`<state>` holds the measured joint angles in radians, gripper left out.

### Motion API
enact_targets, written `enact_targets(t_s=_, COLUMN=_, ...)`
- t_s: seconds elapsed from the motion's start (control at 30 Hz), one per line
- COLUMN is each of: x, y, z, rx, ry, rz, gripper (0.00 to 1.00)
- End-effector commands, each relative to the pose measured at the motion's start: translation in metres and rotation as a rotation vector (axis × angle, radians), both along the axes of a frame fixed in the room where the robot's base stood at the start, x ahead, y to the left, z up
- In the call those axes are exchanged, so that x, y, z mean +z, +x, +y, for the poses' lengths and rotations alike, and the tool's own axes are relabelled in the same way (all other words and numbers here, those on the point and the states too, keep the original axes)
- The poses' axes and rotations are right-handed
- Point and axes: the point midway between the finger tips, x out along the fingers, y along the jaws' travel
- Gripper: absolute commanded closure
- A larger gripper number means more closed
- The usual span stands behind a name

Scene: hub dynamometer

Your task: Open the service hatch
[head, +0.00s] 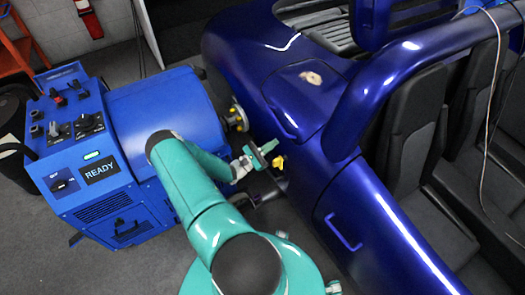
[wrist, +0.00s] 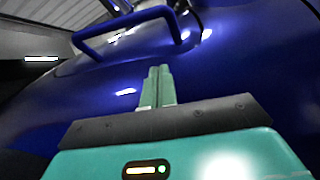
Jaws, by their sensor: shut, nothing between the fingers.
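My gripper (head: 270,147) is shut and empty beside the blue car body (head: 240,45), between it and the blue machine. In the wrist view its two fingers (wrist: 156,85) are together, pointing at the glossy blue surface. A blue bar handle (wrist: 128,30) stands out from that surface beyond the fingertips, apart from them. In the head view a panel with a blue bar handle (head: 343,232) is on the car's side, right of and below my gripper. Its seam looks closed. I cannot tell for sure that this panel is the service hatch, or that both views show the same handle.
The blue machine (head: 150,110) with a READY display (head: 101,169) stands close to the left of my arm. A yellow-tipped part (head: 278,162) is just beside the gripper. Black seats (head: 410,130) and loose cables are at the right. Grey floor is open at lower left.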

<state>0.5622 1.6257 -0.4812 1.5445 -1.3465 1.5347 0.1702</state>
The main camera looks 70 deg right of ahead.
Motion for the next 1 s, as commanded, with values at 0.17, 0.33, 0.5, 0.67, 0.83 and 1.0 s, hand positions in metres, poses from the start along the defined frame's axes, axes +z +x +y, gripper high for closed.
enact_targets(t_s=0.17, x=0.019, y=-0.019, z=-0.018, rx=-0.002, ry=-0.001, rz=0.0, gripper=1.0)
enact_targets(t_s=0.33, x=0.04, y=-0.018, z=-0.01, rx=-0.001, ry=-0.001, rz=-0.002, gripper=1.0)
enact_targets(t_s=0.5, x=0.05, y=-0.019, z=-0.007, rx=0.0, ry=-0.001, rz=0.001, gripper=1.0)
enact_targets(t_s=0.67, x=0.051, y=-0.019, z=-0.006, rx=-0.001, ry=0.0, rz=0.001, gripper=1.0)
enact_targets(t_s=0.83, x=0.051, y=-0.019, z=-0.006, rx=-0.001, ry=0.0, rz=0.001, gripper=1.0)
enact_targets(t_s=1.0, x=0.053, y=-0.017, z=-0.006, rx=0.0, ry=0.004, rz=-0.004, gripper=1.0)
